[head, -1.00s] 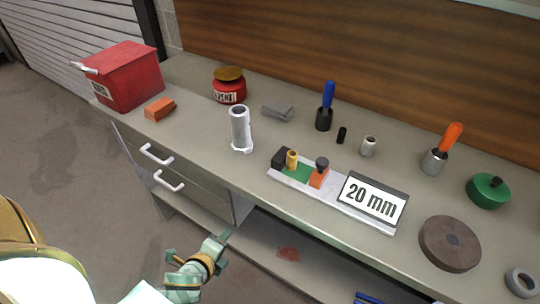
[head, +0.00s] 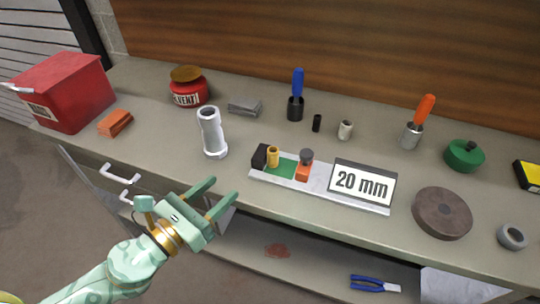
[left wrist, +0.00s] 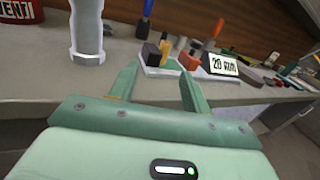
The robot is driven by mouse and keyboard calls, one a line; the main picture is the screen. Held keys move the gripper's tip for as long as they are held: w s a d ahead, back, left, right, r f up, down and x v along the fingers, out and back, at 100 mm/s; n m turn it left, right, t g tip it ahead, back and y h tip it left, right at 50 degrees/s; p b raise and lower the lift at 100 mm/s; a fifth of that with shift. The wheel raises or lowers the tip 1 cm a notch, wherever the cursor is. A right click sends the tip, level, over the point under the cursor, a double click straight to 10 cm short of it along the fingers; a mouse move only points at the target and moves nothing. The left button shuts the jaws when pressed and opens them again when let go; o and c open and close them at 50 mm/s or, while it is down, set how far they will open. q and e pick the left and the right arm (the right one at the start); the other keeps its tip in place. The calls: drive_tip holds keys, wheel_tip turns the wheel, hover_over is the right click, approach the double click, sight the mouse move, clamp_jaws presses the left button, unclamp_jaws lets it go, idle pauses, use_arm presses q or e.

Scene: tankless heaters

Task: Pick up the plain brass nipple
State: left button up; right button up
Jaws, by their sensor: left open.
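A small brass-coloured cylinder (head: 273,157), which looks like the plain brass nipple, stands upright on a gauge strip (head: 330,198). It is beside a black block (head: 259,157), at the green patch. It also shows in the left wrist view (left wrist: 164,50), beyond my fingers. My left gripper (head: 221,189) is open and empty in front of the bench's front edge, apart from the cylinder and to its lower left. Its two fingers also show in the left wrist view (left wrist: 158,84). My right gripper is not in view.
A grey pipe fitting (head: 211,132) stands left of the strip. An orange block with a dark knob (head: 305,168) and a "20 mm" sign (head: 362,183) share the strip. Blue-handled (head: 297,90) and orange-handled (head: 417,122) tools stand behind. Pliers (head: 374,284) lie on the shelf below.

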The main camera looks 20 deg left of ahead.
sight(269, 154)
use_arm(q)
drive_tip(key=shift+m+h, duration=0.3)
drive_tip(key=shift+m, duration=0.5)
drive_tip(key=p+x, duration=0.1)
drive_tip(key=x, duration=0.5)
drive_tip(key=p+x, duration=0.1)
drive_tip(key=x, duration=0.3)
drive_tip(key=shift+s+d+f+p, duration=0.1)
drive_tip(key=shift+d+p, duration=0.25)
drive_tip(key=shift+d, duration=0.1)
drive_tip(key=x, duration=0.6)
drive_tip(key=shift+f, duration=0.15)
clamp_jaws()
